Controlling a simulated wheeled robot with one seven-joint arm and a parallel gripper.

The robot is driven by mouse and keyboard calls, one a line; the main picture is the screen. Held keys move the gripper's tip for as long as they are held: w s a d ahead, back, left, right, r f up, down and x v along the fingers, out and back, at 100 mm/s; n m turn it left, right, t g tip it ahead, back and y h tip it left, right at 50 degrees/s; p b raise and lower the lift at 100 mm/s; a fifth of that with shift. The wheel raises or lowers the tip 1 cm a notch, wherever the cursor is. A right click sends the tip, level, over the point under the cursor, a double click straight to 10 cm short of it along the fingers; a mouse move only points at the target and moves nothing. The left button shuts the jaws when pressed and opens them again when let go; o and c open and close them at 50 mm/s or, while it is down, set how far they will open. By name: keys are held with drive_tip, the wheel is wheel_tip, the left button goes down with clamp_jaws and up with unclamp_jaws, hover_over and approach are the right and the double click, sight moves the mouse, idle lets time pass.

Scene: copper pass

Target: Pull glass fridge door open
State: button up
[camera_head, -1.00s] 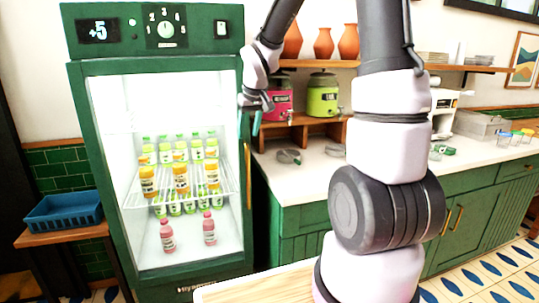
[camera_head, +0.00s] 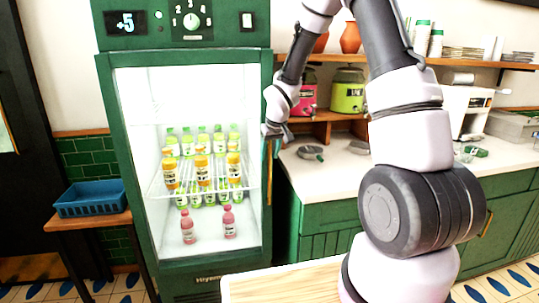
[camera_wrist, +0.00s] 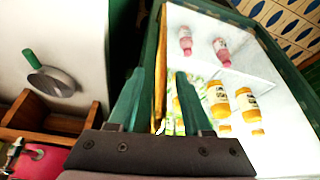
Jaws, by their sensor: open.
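The green fridge (camera_head: 122,160) stands at the left with its glass door (camera_head: 215,100) shut; lit shelves show through it. A long vertical golden handle (camera_head: 269,178) runs along the door's right edge. My gripper (camera_head: 272,150) is at the upper part of this handle. In the wrist view, the teal fingers of my gripper (camera_wrist: 160,74) are open. The handle (camera_wrist: 161,60) shows in the gap between them, with the glass door (camera_wrist: 262,100) to the right. I cannot tell whether either finger touches the handle.
Orange, green and pink bottles (camera_head: 203,170) stand inside the fridge. A blue basket (camera_head: 90,198) sits on a side table at left. A counter (camera_head: 325,178) with a grey pan (camera_head: 311,152) adjoins the fridge's right side. A wooden surface (camera_head: 285,287) lies in front.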

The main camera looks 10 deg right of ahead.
drive_tip(key=shift+f, duration=0.1)
clamp_jaws()
idle(1.4)
